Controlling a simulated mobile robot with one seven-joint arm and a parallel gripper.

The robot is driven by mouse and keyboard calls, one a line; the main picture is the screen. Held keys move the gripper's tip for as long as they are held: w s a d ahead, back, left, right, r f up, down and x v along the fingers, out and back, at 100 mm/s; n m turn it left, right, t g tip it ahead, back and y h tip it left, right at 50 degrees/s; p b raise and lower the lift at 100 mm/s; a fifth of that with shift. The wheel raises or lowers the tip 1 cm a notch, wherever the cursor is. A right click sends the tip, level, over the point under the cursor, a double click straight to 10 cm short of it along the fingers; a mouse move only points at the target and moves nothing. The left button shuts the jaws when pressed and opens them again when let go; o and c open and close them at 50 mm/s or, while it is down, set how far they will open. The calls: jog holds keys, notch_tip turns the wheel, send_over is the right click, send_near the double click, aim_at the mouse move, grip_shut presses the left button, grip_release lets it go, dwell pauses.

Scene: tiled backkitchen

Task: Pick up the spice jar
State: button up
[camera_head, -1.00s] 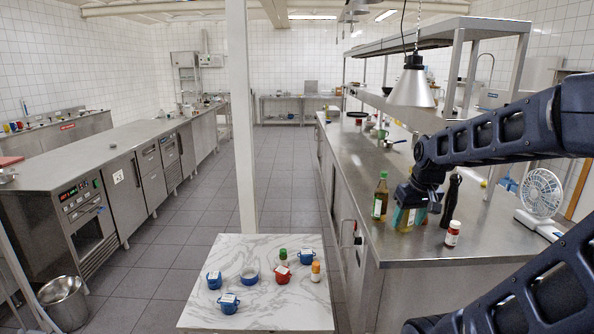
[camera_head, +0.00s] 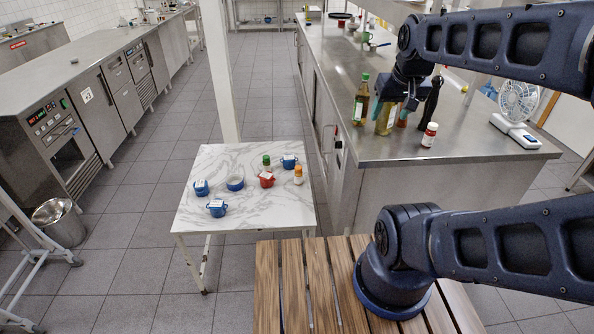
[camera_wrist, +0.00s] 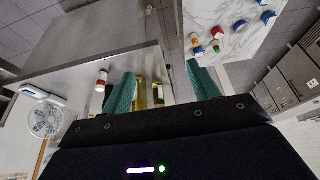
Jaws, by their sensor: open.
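Two more small jars stand on the marble table, one green-capped (camera_head: 266,162) and one orange with a pale cap (camera_head: 298,175). The frames do not settle which one is the spice jar. My gripper (camera_head: 398,100) is over the counter near the bottles, left of the red-capped jar. In the wrist view its teal fingers (camera_wrist: 163,87) are apart, with nothing visibly held.
A green-capped bottle (camera_head: 362,98) and a yellowish oil bottle (camera_head: 385,120) stand close to my gripper. A dark mill-like object (camera_head: 432,98) stands behind the red-capped jar. A white fan (camera_head: 517,100) is at right. Blue pots (camera_head: 217,208) and a red pot (camera_head: 267,180) share the marble table.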

jog(key=w+d+f+n+g+h, duration=0.1)
jog(key=w+f+n+g+h, duration=0.2)
jog(key=w, duration=0.5)
jog(key=w+f+n+g+h, duration=0.2)
jog(key=w+f+n, duration=0.15)
jog(key=w, duration=0.45)
jog(key=n+t+h, duration=0.8)
jog(key=n+h, duration=0.1)
jog(key=n, duration=0.4)
send_over(296, 172)
jog(key=s+d, duration=0.5)
jog(key=s, duration=0.1)
notch_tip(296, 172, down, 30)
jog(key=a+f+n+t+y, duration=0.1)
jog(key=a+f+n+t, duration=0.1)
jog(key=f, duration=0.4)
jog(key=a+f+n+t+y, duration=0.1)
jog(key=a+f+n+t, duration=0.1)
jog(key=a+f+n, duration=0.2)
jog(key=a+f+n+t+y, duration=0.1)
jog(key=a+f+n+t, duration=0.1)
jog(key=f, duration=0.6)
jog(key=shift+w+a+f+n+t, duration=0.15)
jog(key=shift+a+f+n+t, duration=0.25)
jog(key=shift+a+n, duration=0.25)
jog(key=x, duration=0.5)
jog(key=shift+w, duration=0.1)
jog(key=shift+x, duration=2.75)
jog(key=shift+r, duration=0.2)
jog(key=c, duration=1.1)
